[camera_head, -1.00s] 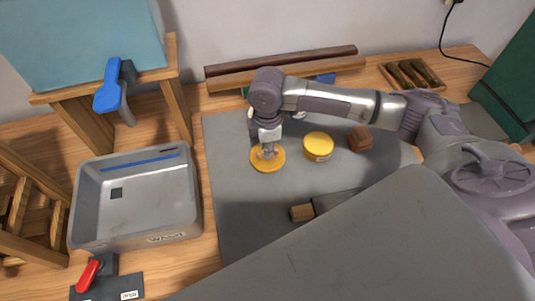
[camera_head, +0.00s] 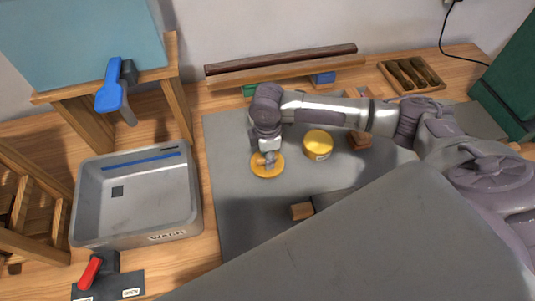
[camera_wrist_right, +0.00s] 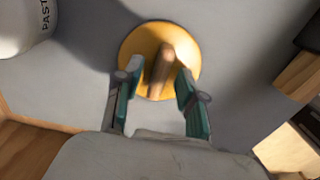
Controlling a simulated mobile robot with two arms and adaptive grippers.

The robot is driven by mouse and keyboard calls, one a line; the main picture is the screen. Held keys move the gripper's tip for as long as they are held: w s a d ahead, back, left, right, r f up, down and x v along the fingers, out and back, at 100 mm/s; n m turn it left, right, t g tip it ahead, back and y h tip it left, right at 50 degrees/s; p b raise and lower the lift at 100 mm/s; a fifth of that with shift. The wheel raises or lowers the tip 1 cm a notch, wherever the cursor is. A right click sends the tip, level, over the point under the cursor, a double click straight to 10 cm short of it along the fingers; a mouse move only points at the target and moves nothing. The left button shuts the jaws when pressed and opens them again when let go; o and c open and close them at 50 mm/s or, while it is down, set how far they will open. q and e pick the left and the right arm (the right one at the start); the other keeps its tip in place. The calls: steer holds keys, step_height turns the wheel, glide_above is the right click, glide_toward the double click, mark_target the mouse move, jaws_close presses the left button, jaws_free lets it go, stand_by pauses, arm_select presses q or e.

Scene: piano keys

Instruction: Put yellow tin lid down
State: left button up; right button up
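The yellow tin lid (camera_head: 256,169) is a round disc with a wooden knob (camera_wrist_right: 163,66). It appears to lie flat on the grey mat (camera_head: 232,215), left of the tin. It also fills the top middle of the right wrist view (camera_wrist_right: 140,45). My right gripper (camera_head: 268,156) is just above the lid. Its teal fingers (camera_wrist_right: 160,92) stand apart on either side of the knob, with gaps showing, so it looks open. The yellow-topped tin (camera_head: 318,143) stands upright to the right, and its white, lettered side shows in the wrist view (camera_wrist_right: 22,25). My left gripper is not in view.
A wooden block (camera_head: 360,140) is right of the tin, and another (camera_head: 302,211) lies nearer. A grey wash basin (camera_head: 135,205) stands left of the mat. Wooden bars (camera_head: 285,72) lie along the wall. Mat around the lid's left and front is clear.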

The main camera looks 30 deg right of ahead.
steer(key=shift+r, duration=0.1)
step_height(320, 180, up, 12)
steer(key=b, duration=0.1)
stand_by(0.4)
stand_by(0.5)
